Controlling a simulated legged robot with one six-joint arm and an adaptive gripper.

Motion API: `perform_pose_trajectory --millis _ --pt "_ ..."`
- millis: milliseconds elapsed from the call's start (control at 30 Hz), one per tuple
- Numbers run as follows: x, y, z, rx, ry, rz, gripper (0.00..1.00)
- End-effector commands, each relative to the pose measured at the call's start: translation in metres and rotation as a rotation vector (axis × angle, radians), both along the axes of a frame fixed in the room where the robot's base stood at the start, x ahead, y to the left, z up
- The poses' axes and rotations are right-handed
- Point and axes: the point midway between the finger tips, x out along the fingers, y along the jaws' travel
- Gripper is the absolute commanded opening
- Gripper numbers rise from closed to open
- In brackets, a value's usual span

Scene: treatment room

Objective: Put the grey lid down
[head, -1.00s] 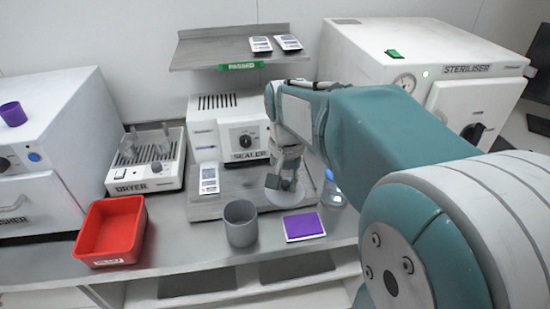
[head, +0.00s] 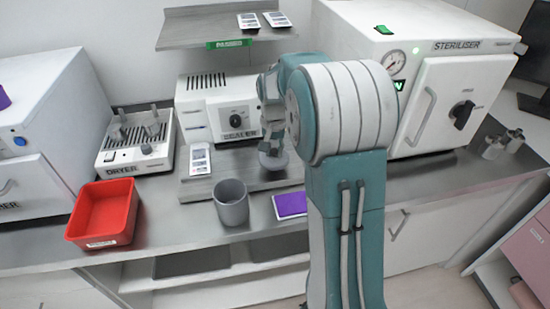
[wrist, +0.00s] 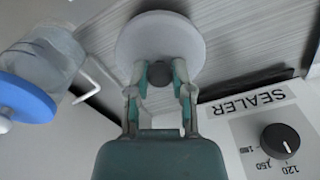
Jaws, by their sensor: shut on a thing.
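The grey lid (wrist: 160,38) is a pale round disc with a dark knob (wrist: 160,73), seen in the wrist view. My gripper (wrist: 160,80) is shut on the knob, one finger on each side. In the head view the lid (head: 273,161) is low over the grey board in front of the sealer, partly hidden by my gripper (head: 270,147). I cannot tell whether it touches the board. An open grey cup (head: 232,204) stands in front of the board, left of the lid. A purple pad (head: 290,205) lies to the right of the cup.
The sealer (head: 228,110) stands behind the lid. A pouch (head: 200,160) lies on the board's left. A red tray (head: 103,213) and dryer (head: 137,143) are further left. The steriliser (head: 440,95) is right. A clear jar (wrist: 50,58) with a blue top (wrist: 25,97) is near my gripper.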

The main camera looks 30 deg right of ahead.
Motion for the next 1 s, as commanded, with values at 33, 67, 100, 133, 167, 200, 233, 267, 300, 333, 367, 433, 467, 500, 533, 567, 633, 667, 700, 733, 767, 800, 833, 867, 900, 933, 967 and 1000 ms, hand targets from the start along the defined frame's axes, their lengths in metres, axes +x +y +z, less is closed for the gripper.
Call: perform_pose_trajectory --millis 33,67,100,133,167,200,233,267,300,333,367,433,467,500,533,567,633,667,700,733,767,800,833,867,900,933,967,1000 --pt "0.002 -0.001 -0.003 -0.001 -0.001 0.001 0.0" --pt "0.003 -0.001 -0.004 -0.001 -0.001 0.001 0.0" --pt "0.005 -0.002 -0.006 0.0 0.0 0.001 0.0" --pt "0.006 -0.004 -0.009 0.001 0.001 0.001 0.0" --pt "0.007 -0.005 -0.011 0.002 0.001 0.0 0.0" --pt "0.009 -0.007 -0.016 0.002 0.001 0.0 0.0" --pt "0.008 -0.007 -0.021 0.003 0.003 0.001 0.0" --pt "0.008 -0.007 -0.026 0.004 0.003 0.001 0.0" --pt "0.008 -0.007 -0.032 0.004 0.002 0.001 0.0" --pt "0.008 -0.008 -0.036 0.004 0.002 0.001 0.0" --pt "0.008 -0.008 -0.039 0.005 0.001 0.001 0.0" --pt "0.008 -0.008 -0.042 0.004 -0.001 0.001 0.0" --pt "0.008 -0.008 -0.042 0.004 -0.002 0.001 0.0" --pt "0.008 -0.007 -0.042 0.002 -0.002 0.001 0.0" --pt "0.008 -0.007 -0.042 0.002 -0.002 0.001 0.0" --pt "0.008 -0.007 -0.041 0.002 -0.002 0.001 0.0" --pt "0.008 -0.006 -0.042 0.002 -0.001 0.001 0.0" --pt "0.008 -0.006 -0.042 0.002 0.0 0.001 0.0" --pt "0.008 -0.006 -0.043 0.002 0.0 0.001 0.34" --pt "0.008 -0.006 -0.043 0.002 0.0 0.001 0.47" --pt "0.008 -0.006 -0.043 0.002 0.0 0.001 0.6" --pt "0.008 -0.006 -0.043 0.001 0.0 0.001 0.64" --pt "0.008 -0.006 -0.043 0.002 0.0 0.001 0.64" --pt "0.008 -0.006 -0.043 0.002 0.0 0.001 0.64" --pt "0.008 -0.006 -0.043 0.002 0.0 0.001 0.64" --pt "0.008 -0.006 -0.043 0.002 0.0 0.001 0.64" --pt "0.008 -0.006 -0.043 0.002 0.0 0.001 0.64" --pt "0.008 -0.006 -0.043 0.002 0.0 0.001 0.64"
